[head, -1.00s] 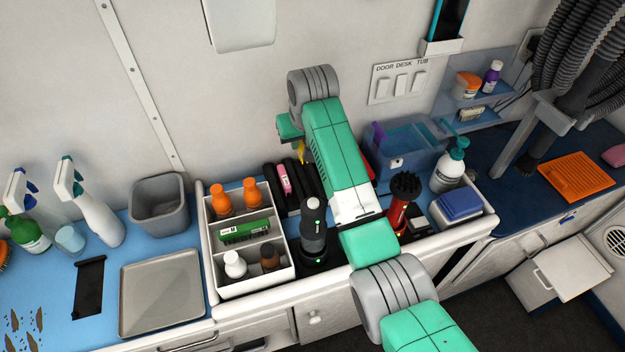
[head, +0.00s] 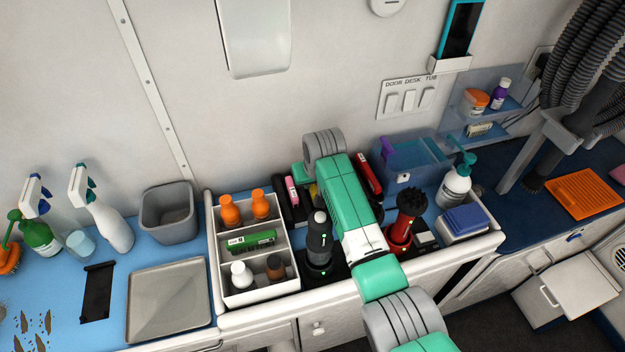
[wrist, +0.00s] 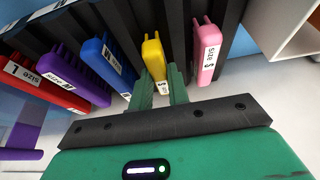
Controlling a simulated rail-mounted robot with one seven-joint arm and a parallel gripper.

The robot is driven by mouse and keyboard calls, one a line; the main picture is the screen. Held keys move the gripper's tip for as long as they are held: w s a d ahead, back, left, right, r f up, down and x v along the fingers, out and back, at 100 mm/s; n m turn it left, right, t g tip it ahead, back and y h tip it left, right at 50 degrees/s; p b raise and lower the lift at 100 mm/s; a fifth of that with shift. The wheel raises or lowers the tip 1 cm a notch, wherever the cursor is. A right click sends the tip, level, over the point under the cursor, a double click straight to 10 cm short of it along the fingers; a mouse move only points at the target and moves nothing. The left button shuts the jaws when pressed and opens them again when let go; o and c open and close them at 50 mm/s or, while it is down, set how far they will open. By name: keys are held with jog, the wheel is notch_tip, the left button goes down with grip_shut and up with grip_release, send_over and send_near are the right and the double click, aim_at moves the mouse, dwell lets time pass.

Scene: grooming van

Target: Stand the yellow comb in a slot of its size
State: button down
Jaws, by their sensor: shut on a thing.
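The yellow comb (wrist: 153,62) stands between black dividers in the wrist view, its label towards me reading "SIZE" and what looks like S. My gripper (wrist: 163,82) is shut on its near end. How deep the comb sits is hidden. The black comb rack (wrist: 232,25) also holds a pink comb (wrist: 207,52) marked S on the right. A blue comb (wrist: 107,62), a purple comb (wrist: 73,78) and a red comb (wrist: 40,88) stand to the left. In the head view a sliver of the yellow comb (head: 313,192) shows beside the pink comb (head: 291,190); my arm covers most of the rack.
A dark clipper (head: 319,240) and a red brush-topped tool (head: 405,225) stand in front of the rack. A white caddy (head: 283,285) with bottles is at left, a clear blue bin (head: 415,165) behind right. The grey tray (head: 168,300) is empty.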

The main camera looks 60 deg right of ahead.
jog(key=c, duration=1.3)
grip_release()
jog(key=shift+f, duration=0.1)
jog(key=shift+c, duration=0.2)
jog(key=v, duration=1.2)
jog(key=shift+a, duration=0.1)
